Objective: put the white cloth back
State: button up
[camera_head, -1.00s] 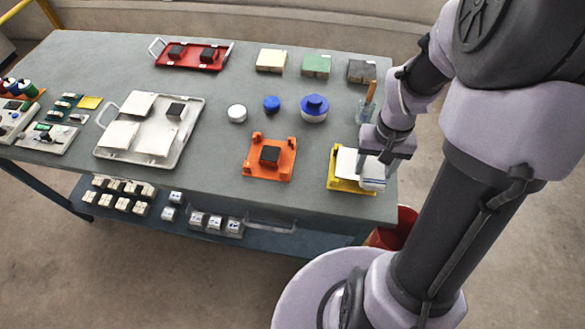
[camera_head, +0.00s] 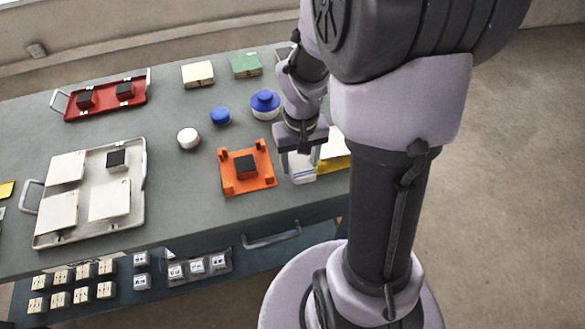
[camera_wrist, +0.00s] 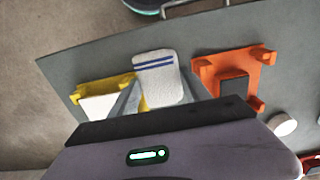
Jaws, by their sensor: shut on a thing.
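The white cloth (camera_wrist: 157,72), with two blue stripes, is held between the fingers of my gripper (camera_wrist: 160,92) in the wrist view. In the head view the cloth (camera_head: 302,173) shows under my gripper (camera_head: 300,158), at the near side of the grey table. My gripper is shut on it, between the orange fixture (camera_head: 258,181) and the yellow fixture (camera_head: 335,164). I cannot tell whether the cloth touches the table.
The orange fixture holds a dark block (camera_head: 245,166). White tiles lie on a white tray (camera_head: 137,195) at left. A red tray (camera_head: 75,112), white jar (camera_head: 188,138), blue lid (camera_head: 220,116), blue-topped container (camera_head: 265,103), cream stack (camera_head: 198,73) and green stack (camera_head: 246,65) stand farther back.

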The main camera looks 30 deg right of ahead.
aim_at(293, 161)
jog(key=shift+w+a+f, duration=0.1)
jog(key=shift+w+a, duration=0.15)
jog(key=shift+w, duration=0.2)
jog(key=shift+w+a+f, duration=0.1)
jog(key=shift+w+a, duration=0.1)
jog(key=shift+w, duration=0.25)
notch_tip(293, 161, down, 4)
jog(key=b, duration=0.2)
jog(key=shift+r+b, duration=0.2)
jog(key=shift+b, duration=0.15)
jog(key=shift+r, duration=0.2)
jog(key=shift+f, duration=0.15)
jog(key=o, duration=1.3)
jog(key=shift+o, duration=0.2)
